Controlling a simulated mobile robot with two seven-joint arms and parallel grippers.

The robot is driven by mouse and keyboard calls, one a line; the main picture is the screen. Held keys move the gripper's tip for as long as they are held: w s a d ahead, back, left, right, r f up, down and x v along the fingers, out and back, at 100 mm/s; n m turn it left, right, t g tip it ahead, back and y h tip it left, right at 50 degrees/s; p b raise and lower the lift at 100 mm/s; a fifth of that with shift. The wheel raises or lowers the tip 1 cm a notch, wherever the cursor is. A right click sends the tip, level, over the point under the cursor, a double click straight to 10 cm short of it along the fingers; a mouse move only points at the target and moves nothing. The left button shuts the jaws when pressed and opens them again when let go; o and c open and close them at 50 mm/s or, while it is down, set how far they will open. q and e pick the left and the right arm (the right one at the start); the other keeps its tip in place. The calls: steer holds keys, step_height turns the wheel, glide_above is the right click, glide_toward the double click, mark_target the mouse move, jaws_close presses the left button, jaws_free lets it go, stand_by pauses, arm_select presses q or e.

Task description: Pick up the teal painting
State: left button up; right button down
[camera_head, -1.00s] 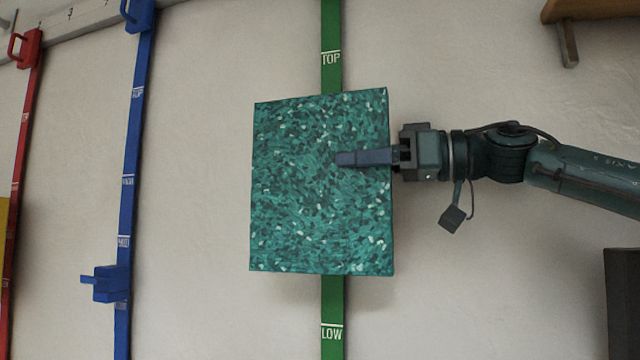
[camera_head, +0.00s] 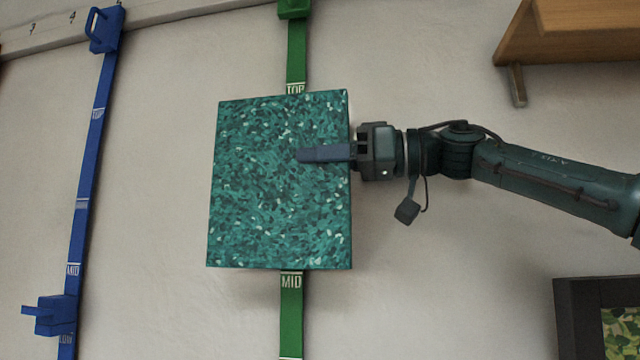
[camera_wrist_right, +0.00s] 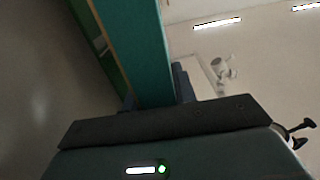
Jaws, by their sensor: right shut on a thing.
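The teal painting (camera_head: 270,210) is a rectangular panel with a speckled teal pattern, held upright in front of the wall in the head view. My right gripper (camera_head: 325,153) is shut on its right edge, with one finger lying across the painted front. In the right wrist view the painting's teal side (camera_wrist_right: 140,45) runs up from between the fingers. The finger behind the panel is hidden in the head view. My left gripper is in neither view.
A green rail (camera_head: 291,315) marked TOP and MID runs behind the painting. A blue rail (camera_head: 85,190) with a blue bracket (camera_head: 52,315) is at left. A wooden shelf (camera_head: 580,35) is at upper right, and a dark-framed picture (camera_head: 578,320) at lower right.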

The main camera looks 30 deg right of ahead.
step_height(320, 180, up, 2)
steer(key=shift+s+a+r, duration=0.15)
steer(key=shift+r, duration=0.05)
arm_select(q)
steer(key=b, duration=0.2)
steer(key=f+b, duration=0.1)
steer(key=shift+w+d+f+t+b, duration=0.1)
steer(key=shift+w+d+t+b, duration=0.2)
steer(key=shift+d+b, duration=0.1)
arm_select(e)
steer(key=s+a, duration=1.1)
steer(key=s, duration=0.4)
steer(key=shift+s+a, duration=0.2)
steer(key=shift+a, duration=0.1)
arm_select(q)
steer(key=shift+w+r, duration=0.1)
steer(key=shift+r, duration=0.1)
